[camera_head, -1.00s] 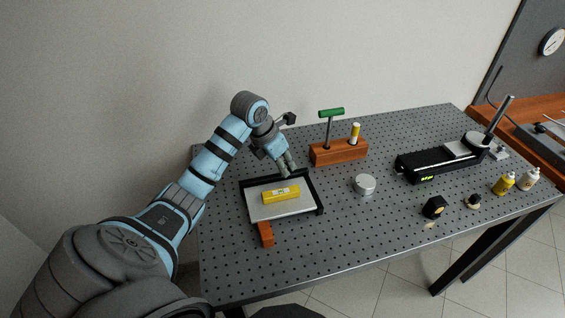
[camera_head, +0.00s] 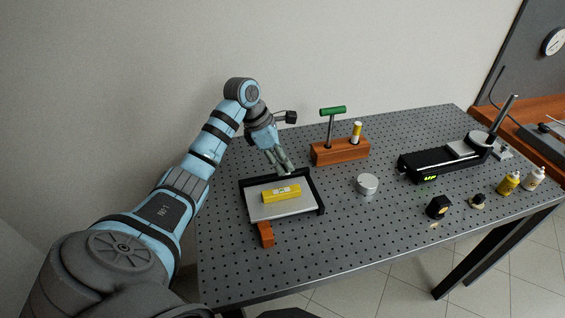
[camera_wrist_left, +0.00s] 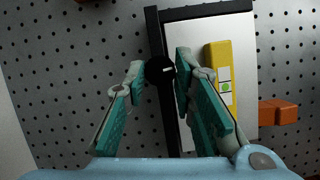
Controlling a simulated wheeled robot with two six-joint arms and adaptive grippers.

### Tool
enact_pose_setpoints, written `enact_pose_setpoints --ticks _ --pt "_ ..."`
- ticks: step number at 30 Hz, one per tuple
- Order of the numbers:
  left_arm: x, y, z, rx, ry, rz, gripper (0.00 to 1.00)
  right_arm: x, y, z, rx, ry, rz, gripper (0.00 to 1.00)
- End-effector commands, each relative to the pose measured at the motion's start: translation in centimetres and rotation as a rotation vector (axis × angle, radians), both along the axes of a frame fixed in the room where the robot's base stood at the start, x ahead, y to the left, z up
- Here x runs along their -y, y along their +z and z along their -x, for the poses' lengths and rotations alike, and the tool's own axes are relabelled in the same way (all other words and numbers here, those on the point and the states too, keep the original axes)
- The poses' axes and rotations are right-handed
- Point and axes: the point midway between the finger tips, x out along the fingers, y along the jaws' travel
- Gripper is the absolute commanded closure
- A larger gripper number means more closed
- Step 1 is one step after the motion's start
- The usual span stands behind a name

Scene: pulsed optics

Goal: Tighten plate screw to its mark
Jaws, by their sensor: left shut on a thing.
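The plate screw (camera_wrist_left: 160,70) is a round black knob with a pale line on its top, at the black frame's edge in the left wrist view. My left gripper (camera_wrist_left: 158,66) is shut on it, one finger on each side. In the head view my left gripper (camera_head: 283,170) reaches down to the far edge of the black-framed plate (camera_head: 298,205), hiding the screw. A yellow level (camera_head: 282,193) lies on the plate, and its green vial (camera_wrist_left: 225,87) shows in the left wrist view. My right gripper is not in view.
A wooden block (camera_head: 340,152) holds a green-handled tool (camera_head: 332,112) right of the plate. A small orange block (camera_head: 265,234) sits at the plate's near corner. A silver disc (camera_head: 367,184) and a black stage (camera_head: 435,164) stand farther right. Bare perforated table lies in front.

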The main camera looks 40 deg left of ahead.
Motion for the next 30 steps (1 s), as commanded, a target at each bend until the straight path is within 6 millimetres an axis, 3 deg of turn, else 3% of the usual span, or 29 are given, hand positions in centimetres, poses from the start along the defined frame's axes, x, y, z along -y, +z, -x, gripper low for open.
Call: enact_pose_setpoints --ticks 9,22,23,24,26,30 --pt "-0.06 0.05 -0.11 0.002 -0.103 0.0 1.0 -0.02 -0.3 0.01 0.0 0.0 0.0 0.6" --pt "-0.09 0.08 -0.1 0.001 -0.114 -0.001 1.0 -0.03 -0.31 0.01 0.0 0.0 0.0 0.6" --pt "-0.09 0.07 -0.11 0.001 -0.114 -0.001 0.73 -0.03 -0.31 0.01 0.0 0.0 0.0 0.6" --pt "-0.09 0.07 -0.11 0.001 -0.114 -0.001 0.67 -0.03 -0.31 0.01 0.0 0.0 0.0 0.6" --pt "-0.09 0.07 -0.11 0.001 -0.114 -0.001 0.57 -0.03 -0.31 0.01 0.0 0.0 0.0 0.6" --pt "-0.08 0.05 -0.09 0.001 -0.114 -0.001 0.56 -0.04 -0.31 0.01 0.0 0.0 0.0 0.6"
